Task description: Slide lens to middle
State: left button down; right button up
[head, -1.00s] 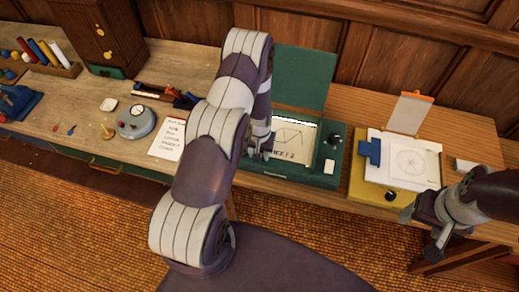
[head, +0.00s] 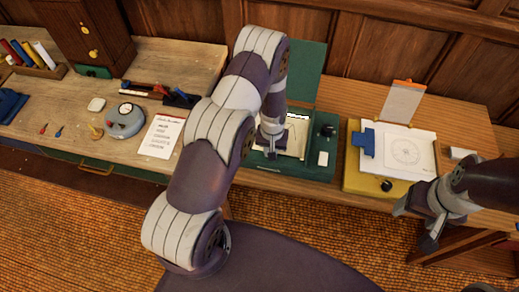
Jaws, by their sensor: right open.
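I cannot pick out a lens for certain. A green box (head: 318,174) with its lid raised stands on the bench and holds a white drawing sheet (head: 297,138). A black knob (head: 327,130) and a small white block (head: 323,158) sit at its right side. My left gripper (head: 270,148) hangs over the left part of the sheet and hides some of it. Its jaws are too small and shadowed to read. My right gripper (head: 419,222) is open and empty, in front of the yellow board (head: 362,184), beyond the bench's front edge.
A grey dial (head: 125,121), a note card (head: 161,136) and a black pen holder (head: 181,97) lie to the left.

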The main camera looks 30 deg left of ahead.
pick_arm(q)
jog(key=c, duration=1.1)
grip_release()
jog(key=shift+r, duration=0.1)
jog(key=shift+r, duration=0.3)
notch_tip(320, 180, up, 12)
jog(key=b, duration=0.3)
